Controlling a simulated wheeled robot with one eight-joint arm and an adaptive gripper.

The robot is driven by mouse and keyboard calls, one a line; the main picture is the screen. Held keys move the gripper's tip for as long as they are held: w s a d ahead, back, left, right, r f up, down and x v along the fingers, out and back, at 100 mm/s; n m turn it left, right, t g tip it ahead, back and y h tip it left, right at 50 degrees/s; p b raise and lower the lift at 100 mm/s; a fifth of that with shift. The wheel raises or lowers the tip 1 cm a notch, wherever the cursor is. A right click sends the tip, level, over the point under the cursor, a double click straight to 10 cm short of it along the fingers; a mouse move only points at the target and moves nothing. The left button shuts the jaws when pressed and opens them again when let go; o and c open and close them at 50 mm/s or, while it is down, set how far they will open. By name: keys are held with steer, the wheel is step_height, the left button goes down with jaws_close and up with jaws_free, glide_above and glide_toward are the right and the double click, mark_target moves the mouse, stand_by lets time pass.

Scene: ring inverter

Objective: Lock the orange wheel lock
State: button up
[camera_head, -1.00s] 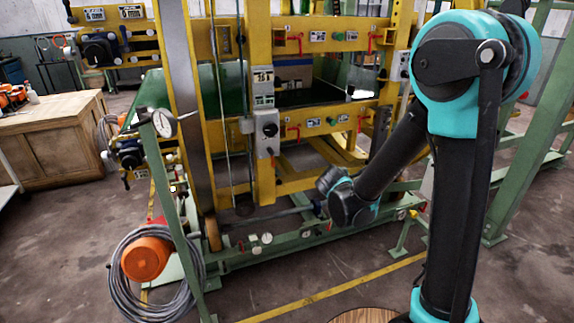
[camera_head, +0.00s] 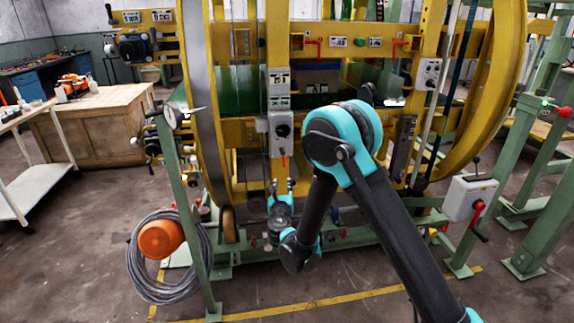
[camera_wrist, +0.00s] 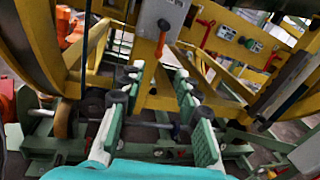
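My gripper (camera_head: 282,187) is in front of the yellow ring machine, low and near its middle. In the wrist view its two fingers (camera_wrist: 155,85) are wide apart with nothing between them. A grey box (camera_head: 281,133) with a black knob and a small orange lever (camera_head: 283,159) is on the machine's upright, above the gripper. The orange lever (camera_wrist: 160,45) also shows ahead of the fingertips in the wrist view, apart from them. An orange-brown wheel (camera_head: 228,224) sits under the ring at left; it also shows in the wrist view (camera_wrist: 66,119). I cannot tell which part is the wheel lock.
A green post (camera_head: 182,215) with a cable coil (camera_head: 140,272) and an orange round housing (camera_head: 160,239) stands at left. A grey box with a red handle (camera_head: 470,198) stands at right. A wooden cabinet (camera_head: 85,140) is farther left. The floor in front is clear.

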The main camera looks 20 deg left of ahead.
mark_target(284, 161)
steer(key=x, duration=1.6)
steer(key=shift+w, duration=0.25)
steer(key=shift+c, duration=0.2)
jaws_close()
